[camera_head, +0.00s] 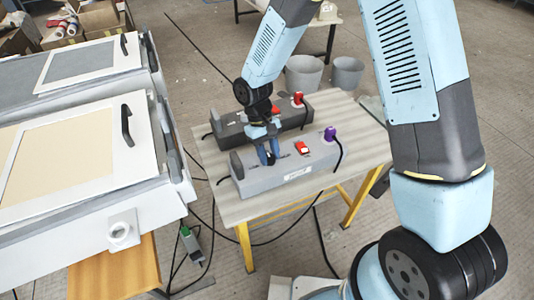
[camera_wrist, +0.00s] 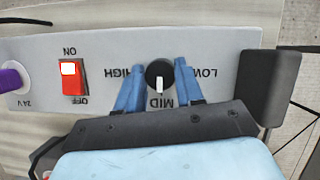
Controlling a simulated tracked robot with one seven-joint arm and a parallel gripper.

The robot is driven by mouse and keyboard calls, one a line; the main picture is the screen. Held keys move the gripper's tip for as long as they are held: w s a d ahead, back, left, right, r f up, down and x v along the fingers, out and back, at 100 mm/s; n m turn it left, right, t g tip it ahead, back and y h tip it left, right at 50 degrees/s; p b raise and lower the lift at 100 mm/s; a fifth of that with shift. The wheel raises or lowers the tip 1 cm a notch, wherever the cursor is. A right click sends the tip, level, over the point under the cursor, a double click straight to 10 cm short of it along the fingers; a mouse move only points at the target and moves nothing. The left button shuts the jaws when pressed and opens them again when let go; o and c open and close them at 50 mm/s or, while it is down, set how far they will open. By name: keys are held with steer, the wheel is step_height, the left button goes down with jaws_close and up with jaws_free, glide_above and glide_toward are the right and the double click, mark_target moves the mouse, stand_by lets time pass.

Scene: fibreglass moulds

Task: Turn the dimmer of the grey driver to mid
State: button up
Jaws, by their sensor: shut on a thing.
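The grey driver (camera_head: 300,172) lies on the wooden table, nearer to me than the dark driver. In the wrist view its pale top panel (camera_wrist: 215,45) fills most of the picture. Its black dimmer knob (camera_wrist: 159,73) sits between upside-down HIGH and LOW labels, with MID below. The knob's white pointer points down at MID. My gripper (camera_wrist: 160,85) has a blue finger on each side of the knob and is shut on it. In the head view my gripper (camera_head: 268,153) is over the grey driver and hides the knob.
The grey driver has a red rocker switch (camera_wrist: 74,77), lit at its ON end, and a purple plug (camera_head: 330,133). The dark driver (camera_head: 235,131), with a red plug (camera_head: 298,99), lies just behind. Large moulds (camera_head: 75,160) stand left. The table (camera_head: 355,130) is bare at right.

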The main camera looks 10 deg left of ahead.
steer(key=shift+s, duration=0.1)
stand_by(0.3)
steer(key=o, duration=1)
steer(key=v, duration=1.3)
steer(key=shift+a+r, duration=0.15)
steer(key=shift+r, duration=0.15)
steer(key=shift+w, duration=0.2)
